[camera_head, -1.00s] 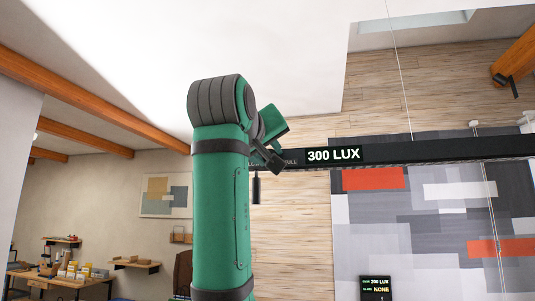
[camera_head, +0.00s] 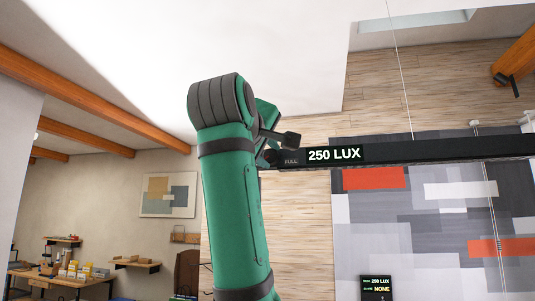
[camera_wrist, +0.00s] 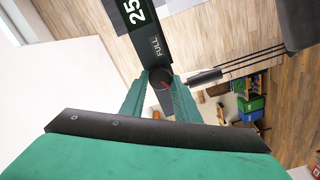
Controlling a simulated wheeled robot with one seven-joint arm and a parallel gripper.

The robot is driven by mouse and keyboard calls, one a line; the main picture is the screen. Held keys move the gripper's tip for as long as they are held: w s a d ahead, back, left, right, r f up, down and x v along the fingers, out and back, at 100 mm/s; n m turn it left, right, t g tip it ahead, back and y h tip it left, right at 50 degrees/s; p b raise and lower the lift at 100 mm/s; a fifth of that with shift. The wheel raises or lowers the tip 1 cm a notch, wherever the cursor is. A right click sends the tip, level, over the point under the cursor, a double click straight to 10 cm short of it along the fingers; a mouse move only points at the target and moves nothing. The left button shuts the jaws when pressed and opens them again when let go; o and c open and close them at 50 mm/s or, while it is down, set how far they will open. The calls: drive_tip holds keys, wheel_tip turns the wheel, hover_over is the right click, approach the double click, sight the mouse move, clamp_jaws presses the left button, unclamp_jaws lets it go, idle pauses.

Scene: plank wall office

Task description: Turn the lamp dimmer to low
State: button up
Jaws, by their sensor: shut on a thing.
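The lamp (camera_head: 430,151) is a long black bar hung across the upper right in the head view, with a display (camera_head: 334,154) reading 250 LUX. A FULL mark (camera_head: 291,161) shows near its left end. In the wrist view the dark round dimmer knob (camera_wrist: 160,76) sits at the bar's end, beside the FULL mark, with a small red line on it. My gripper (camera_wrist: 162,92) has its two green fingers on either side of the knob and is shut on it. In the head view my gripper (camera_head: 268,150) is mostly hidden behind my arm.
A small dark panel (camera_head: 376,287) low in the head view also reads 250 LUX, with NONE below. Thin cables (camera_head: 402,75) rise from the lamp. A desk with boxes (camera_head: 62,280) stands far left. A grey and red patterned wall panel (camera_head: 400,215) is behind the lamp.

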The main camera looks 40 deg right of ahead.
drive_tip(key=o, duration=1)
drive_tip(key=shift+o, duration=0.2)
drive_tip(key=v, duration=1)
drive_tip(key=shift+s+a, duration=0.25)
drive_tip(key=shift+a, duration=0.05)
